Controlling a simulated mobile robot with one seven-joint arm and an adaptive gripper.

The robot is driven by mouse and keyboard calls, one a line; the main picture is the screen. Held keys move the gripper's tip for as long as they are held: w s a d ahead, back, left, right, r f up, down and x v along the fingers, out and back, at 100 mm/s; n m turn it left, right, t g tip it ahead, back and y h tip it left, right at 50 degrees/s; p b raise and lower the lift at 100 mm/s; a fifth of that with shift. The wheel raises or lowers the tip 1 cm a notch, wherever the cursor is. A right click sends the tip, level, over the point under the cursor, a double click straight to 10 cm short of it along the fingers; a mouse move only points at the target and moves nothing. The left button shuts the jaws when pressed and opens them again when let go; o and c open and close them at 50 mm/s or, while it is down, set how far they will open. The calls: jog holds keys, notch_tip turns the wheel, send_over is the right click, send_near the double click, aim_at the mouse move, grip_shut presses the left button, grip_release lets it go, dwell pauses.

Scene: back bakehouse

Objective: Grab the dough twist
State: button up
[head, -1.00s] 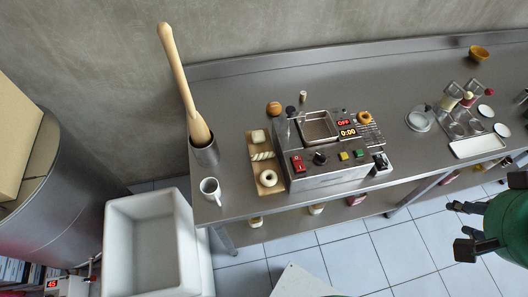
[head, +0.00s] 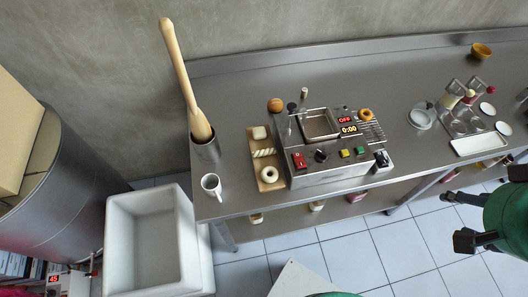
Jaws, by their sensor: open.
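The dough twist (head: 264,153) is a pale, ridged roll. It lies on a wooden board (head: 258,172) between a square dough piece (head: 259,133) and a pale dough ring (head: 269,174). The board sits on the steel bench, left of the fryer. My gripper (head: 452,219) is at the lower right of the head view, dark-fingered on a green arm. It is open and empty, over the floor in front of the bench, well apart from the twist.
The fryer (head: 327,174) with buttons and a display stands just right of the board. A white mug (head: 211,186) and a rolling pin in a steel holder (head: 206,150) are to the left. A white sink (head: 155,240) is below left. A white tray (head: 480,143) lies further right.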

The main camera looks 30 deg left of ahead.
jog(key=w+a+m+g+y+p, duration=0.1)
jog(key=w+a+m+g+p, duration=0.1)
jog(key=w+a, duration=0.65)
jog(key=m+g+h+p, duration=0.1)
jog(key=m+g+p, duration=0.35)
jog(key=m, duration=0.25)
send_over(265, 153)
notch_tip(265, 153, down, 18)
jog(key=shift+t+p, duration=0.45)
jog(key=shift+f, duration=0.1)
notch_tip(265, 153, down, 7)
jog(key=shift+f, duration=0.7)
